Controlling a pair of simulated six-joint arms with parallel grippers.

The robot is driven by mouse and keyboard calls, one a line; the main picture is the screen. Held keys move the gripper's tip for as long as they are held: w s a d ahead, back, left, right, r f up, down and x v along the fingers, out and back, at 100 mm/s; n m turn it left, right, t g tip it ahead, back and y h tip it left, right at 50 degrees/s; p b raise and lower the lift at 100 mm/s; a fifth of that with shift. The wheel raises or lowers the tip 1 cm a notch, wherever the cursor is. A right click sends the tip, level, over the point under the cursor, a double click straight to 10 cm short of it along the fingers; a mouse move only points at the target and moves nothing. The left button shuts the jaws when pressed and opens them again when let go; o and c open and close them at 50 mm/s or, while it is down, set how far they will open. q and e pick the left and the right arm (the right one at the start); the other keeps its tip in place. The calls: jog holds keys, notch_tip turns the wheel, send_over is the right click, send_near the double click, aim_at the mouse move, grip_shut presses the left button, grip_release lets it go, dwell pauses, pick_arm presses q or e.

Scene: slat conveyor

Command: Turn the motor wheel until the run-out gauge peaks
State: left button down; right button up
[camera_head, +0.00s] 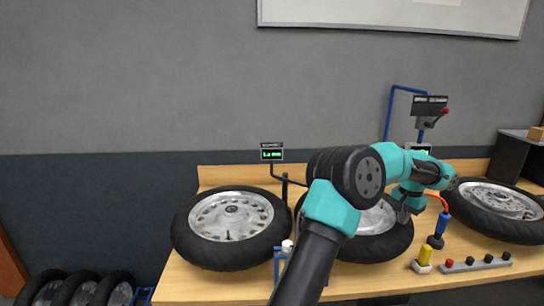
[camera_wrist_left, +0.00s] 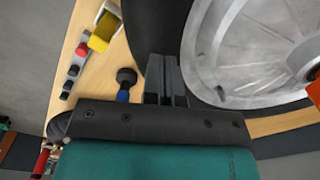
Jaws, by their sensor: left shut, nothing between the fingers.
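Three wheels with black tyres and silver hubs lie on the wooden bench: a left wheel (camera_head: 231,216), a middle wheel (camera_head: 376,218) partly behind my arm, and a right wheel (camera_head: 500,202). I cannot tell which is the motor wheel. A small gauge (camera_head: 272,153) with green digits stands behind the left and middle wheels; its reading is too small to be sure of. My left gripper (camera_head: 404,213) is shut and empty at the middle wheel's right side. In the left wrist view, its fingers (camera_wrist_left: 165,80) are close to the tyre (camera_wrist_left: 152,25); contact is unclear. My right gripper is out of view.
Right of the gripper stand a blue-and-black tool (camera_head: 438,232), a yellow block (camera_head: 424,258) and a grey strip with knobs (camera_head: 475,263). A blue post with a dark sign (camera_head: 430,104) rises behind. Another green display is partly hidden by my arm.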

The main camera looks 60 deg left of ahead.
aim_at(372, 237)
pick_arm(q)
jog(key=shift+f, duration=0.55)
jog(key=shift+s+d, duration=0.2)
jog(key=shift+s, duration=1.45)
jog(key=shift+s+d, duration=0.15)
jog(key=shift+s, duration=1.45)
jog(key=shift+s, duration=0.1)
jog(key=shift+s+a, duration=0.3)
jog(key=shift+s, duration=0.75)
jog(key=shift+s+a, duration=0.25)
jog(key=shift+s, duration=0.75)
jog(key=shift+s+a, duration=0.3)
jog(key=shift+s, duration=0.75)
jog(key=shift+s+a, duration=1.05)
jog(key=shift+s, duration=0.25)
jog(key=shift+s+a, duration=1)
jog(key=shift+s, duration=0.3)
